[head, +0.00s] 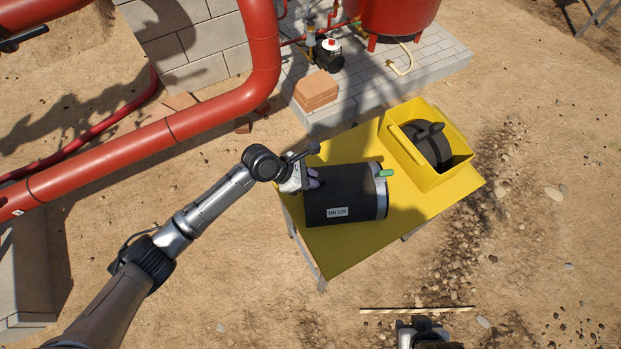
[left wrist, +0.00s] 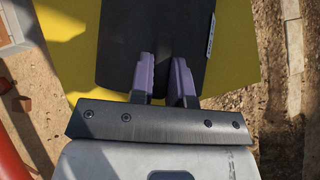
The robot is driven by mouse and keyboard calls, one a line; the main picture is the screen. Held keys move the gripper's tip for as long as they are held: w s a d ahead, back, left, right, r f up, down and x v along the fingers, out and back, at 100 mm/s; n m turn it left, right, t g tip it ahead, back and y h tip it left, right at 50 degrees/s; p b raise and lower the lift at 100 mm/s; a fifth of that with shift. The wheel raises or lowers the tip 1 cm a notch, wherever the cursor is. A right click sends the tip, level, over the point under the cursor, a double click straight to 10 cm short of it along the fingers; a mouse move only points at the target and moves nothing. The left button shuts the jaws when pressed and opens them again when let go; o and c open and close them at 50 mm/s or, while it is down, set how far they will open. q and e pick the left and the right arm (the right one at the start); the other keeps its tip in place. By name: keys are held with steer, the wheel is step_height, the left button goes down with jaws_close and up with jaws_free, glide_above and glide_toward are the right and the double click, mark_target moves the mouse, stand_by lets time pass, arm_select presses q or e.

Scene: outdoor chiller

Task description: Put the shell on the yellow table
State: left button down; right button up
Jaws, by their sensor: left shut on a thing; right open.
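The shell (head: 345,194) is a dark grey curved piece with a white "DN 125" label and a pale right end. It is over the yellow table (head: 340,258); I cannot tell whether it rests fully on it. My left gripper (head: 312,180) is shut on the shell's left edge. In the left wrist view its purple fingers (left wrist: 165,78) pinch the near edge of the dark shell (left wrist: 160,35), with the yellow table (left wrist: 65,45) behind. My right gripper (head: 424,330) is open at the bottom edge of the head view, away from the table and partly cut off.
A yellow bin (head: 441,176) with black pieces (head: 430,146) stands on the table's back right. A small green item (head: 385,173) is by the shell's right end. Red pipes (head: 150,143) run at the left. Bricks (head: 316,91) sit on the paved slab behind.

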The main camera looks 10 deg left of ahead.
stand_by(0.3)
arm_select(q)
steer(key=c, duration=1.1)
jaws_free()
steer(key=p+v, duration=0.2)
steer(key=v, duration=1)
steer(key=shift+r, duration=0.1)
